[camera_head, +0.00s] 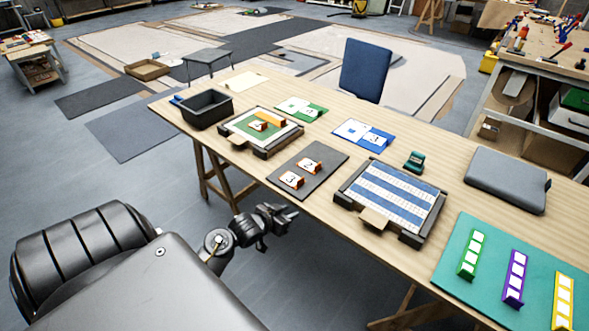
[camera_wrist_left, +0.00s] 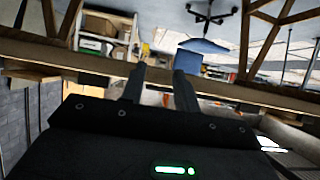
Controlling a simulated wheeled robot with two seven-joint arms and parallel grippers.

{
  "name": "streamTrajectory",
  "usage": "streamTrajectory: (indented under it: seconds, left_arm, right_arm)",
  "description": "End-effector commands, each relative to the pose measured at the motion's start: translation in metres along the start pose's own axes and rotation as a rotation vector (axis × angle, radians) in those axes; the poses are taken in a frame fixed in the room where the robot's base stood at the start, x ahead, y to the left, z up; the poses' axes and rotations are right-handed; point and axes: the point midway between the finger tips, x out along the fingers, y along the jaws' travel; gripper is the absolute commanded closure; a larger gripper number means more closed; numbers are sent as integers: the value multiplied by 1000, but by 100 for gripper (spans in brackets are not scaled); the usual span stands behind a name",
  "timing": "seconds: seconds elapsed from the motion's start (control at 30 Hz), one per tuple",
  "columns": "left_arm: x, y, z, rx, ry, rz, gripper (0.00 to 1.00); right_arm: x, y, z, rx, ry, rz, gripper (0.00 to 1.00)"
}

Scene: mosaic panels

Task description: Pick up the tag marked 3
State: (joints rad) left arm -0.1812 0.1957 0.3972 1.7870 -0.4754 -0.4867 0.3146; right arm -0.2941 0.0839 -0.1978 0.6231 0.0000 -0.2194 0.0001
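The tag marked 3 (camera_head: 291,180) is a small orange block with a white face. It sits on a dark grey mat (camera_head: 331,154) near the table's front edge, beside the tag marked 2 (camera_head: 311,166). My left gripper (camera_head: 290,213) is in front of the table, short of its edge and apart from the tag. The left wrist view shows its two fingers (camera_wrist_left: 160,78) apart with nothing between them. That view faces the table's edge and underside, and I cannot make out the tag there. My right gripper is in neither view.
A framed green panel (camera_head: 284,134) with another tag stands left of the mat, a blue-striped panel (camera_head: 341,190) right of it. A black bin (camera_head: 231,108), a grey case (camera_head: 510,178) and a teal mat (camera_head: 452,278) with coloured strips are on the wooden table (camera_head: 447,173).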

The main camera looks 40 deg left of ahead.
Motion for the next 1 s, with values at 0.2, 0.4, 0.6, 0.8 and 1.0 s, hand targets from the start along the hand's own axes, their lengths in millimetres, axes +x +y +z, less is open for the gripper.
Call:
streamTrajectory:
  seconds: [0.2,0.4,0.6,0.8,1.0]
  left_arm:
    - [-16,-24,-69,12,156,-7,69]
    - [-11,-27,-76,2,178,1,69]
    - [19,-26,-81,0,177,2,69]
    - [39,-27,-84,2,177,1,69]
    - [43,-27,-85,2,176,1,69]
  right_arm:
    - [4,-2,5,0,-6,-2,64]
    - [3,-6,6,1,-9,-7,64]
    - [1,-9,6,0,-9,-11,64]
    - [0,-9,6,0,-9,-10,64]
    - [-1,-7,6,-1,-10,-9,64]
